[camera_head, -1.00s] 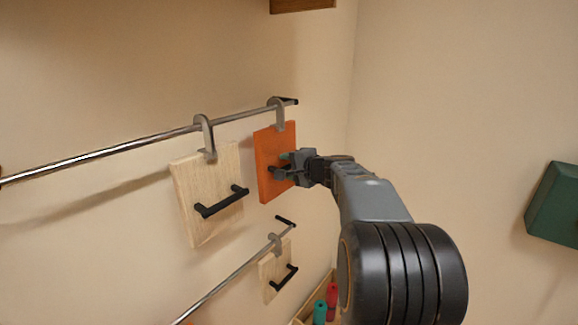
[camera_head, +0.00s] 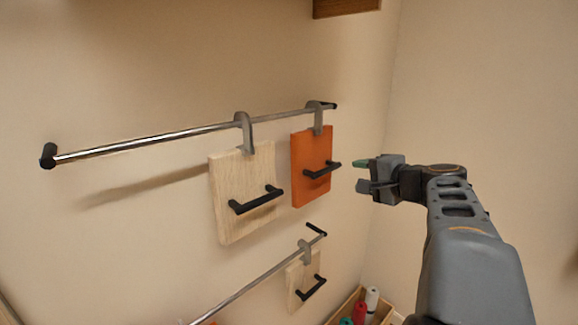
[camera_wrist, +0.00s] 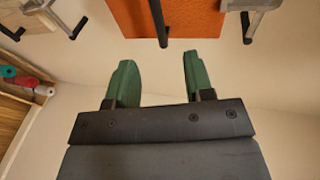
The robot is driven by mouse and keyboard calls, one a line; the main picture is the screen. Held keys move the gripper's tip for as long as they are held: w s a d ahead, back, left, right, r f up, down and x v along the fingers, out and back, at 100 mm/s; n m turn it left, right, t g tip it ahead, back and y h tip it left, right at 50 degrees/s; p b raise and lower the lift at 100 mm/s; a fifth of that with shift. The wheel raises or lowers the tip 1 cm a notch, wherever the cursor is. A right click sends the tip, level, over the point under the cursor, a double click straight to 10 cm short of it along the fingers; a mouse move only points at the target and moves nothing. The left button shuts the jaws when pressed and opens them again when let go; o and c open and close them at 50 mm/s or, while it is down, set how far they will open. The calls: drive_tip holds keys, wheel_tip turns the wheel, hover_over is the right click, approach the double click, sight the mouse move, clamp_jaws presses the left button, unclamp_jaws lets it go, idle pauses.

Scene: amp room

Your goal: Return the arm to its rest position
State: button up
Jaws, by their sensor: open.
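My gripper (camera_head: 361,174) is open and empty, with green finger pads. It is to the right of the orange board (camera_head: 305,178) and apart from its black handle (camera_head: 322,170). The board hangs by a grey hook (camera_head: 318,118) from the upper metal rail (camera_head: 150,139). In the wrist view, my gripper's two fingers (camera_wrist: 157,85) are spread with nothing between them. The orange board (camera_wrist: 190,15) and its dark handle show beyond the fingertips, at the top of that view.
A pale wooden board (camera_head: 238,190) with a black handle hangs left of the orange one. A small pale board (camera_head: 296,285) hangs on the lower rail (camera_head: 245,290). A wooden box (camera_head: 343,305) with coloured rolls stands below. The right wall beside my arm is bare.

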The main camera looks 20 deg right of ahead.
wheel_tip(320, 180, down, 8)
drive_tip(key=s+g+h, duration=0.1)
drive_tip(key=s+g, duration=0.1)
drive_tip(key=g, duration=0.1)
drive_tip(key=s+a+f+n+g+h, duration=0.1)
drive_tip(key=s+a+f+n+g, duration=0.2)
drive_tip(key=s+a+f+n, duration=0.2)
drive_tip(key=s+a+f+n+g+h, duration=0.1)
drive_tip(key=s+a+f+n+g, duration=0.3)
drive_tip(key=a+f+n, duration=0.5)
drive_tip(key=shift+s+a+f+n+h, duration=0.45)
drive_tip(key=shift+s+a, duration=0.7)
drive_tip(key=shift+a, duration=1.4)
